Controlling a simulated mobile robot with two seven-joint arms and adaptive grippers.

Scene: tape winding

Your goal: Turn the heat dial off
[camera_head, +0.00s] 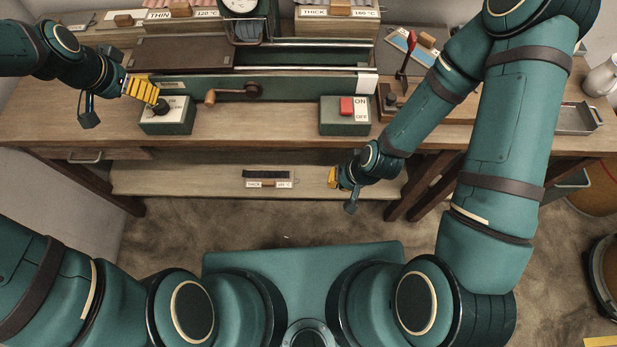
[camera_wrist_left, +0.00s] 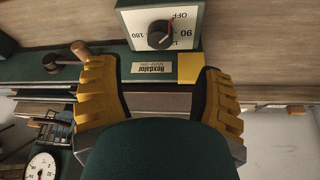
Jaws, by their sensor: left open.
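The heat dial is a round black knob (camera_head: 160,107) on a green control box (camera_head: 168,127) with a pale top, at the left of the workbench front. In the left wrist view the knob (camera_wrist_left: 160,35) shows red marks, with OFF, 90 and 180 printed around it; I cannot tell exactly where it points. My left gripper (camera_head: 150,98) is beside and just above the knob in the head view. Its yellow fingers (camera_wrist_left: 158,95) are apart and empty, and the knob lies beyond their tips. My right gripper (camera_head: 333,178) is low in front of the bench, away from the dial; its opening is unclear.
A crank handle (camera_head: 232,93) sits right of the dial box. Further right is a box with a red ON/OFF switch (camera_head: 347,107). A round gauge (camera_head: 240,5) and THIN and THICK stacks stand behind. The bench strip (camera_head: 270,125) between the boxes is clear.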

